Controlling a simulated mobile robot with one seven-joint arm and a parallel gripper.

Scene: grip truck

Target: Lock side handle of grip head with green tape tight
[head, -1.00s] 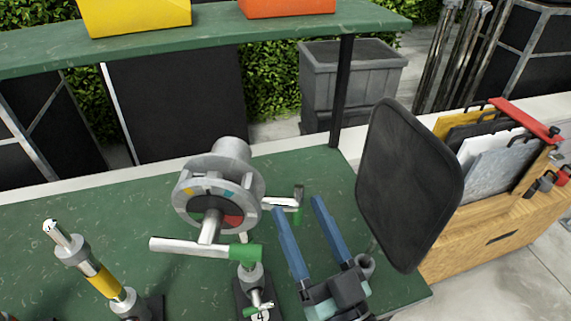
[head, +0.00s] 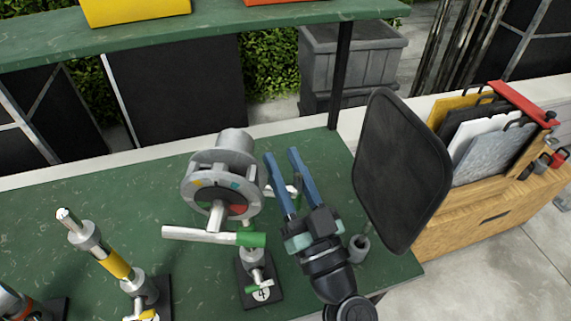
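The grip head (head: 222,185) is a grey round disc with coloured marks on its face, on a stand with a black base marked 4 (head: 260,290). A long front handle (head: 200,234) points left and ends in green tape (head: 251,239). The side handle (head: 278,190) sticks out on the right behind my gripper, and is mostly hidden by the blue fingers. My gripper (head: 281,155) has two blue fingers spread apart, just right of the grip head. Whether the fingers straddle or touch the side handle cannot be told.
A black flag panel (head: 402,170) stands close on the right of my gripper, on a grey holder (head: 359,246). A stand with yellow tape (head: 113,264) is at the left. A green shelf (head: 230,35) runs above the green table (head: 60,195).

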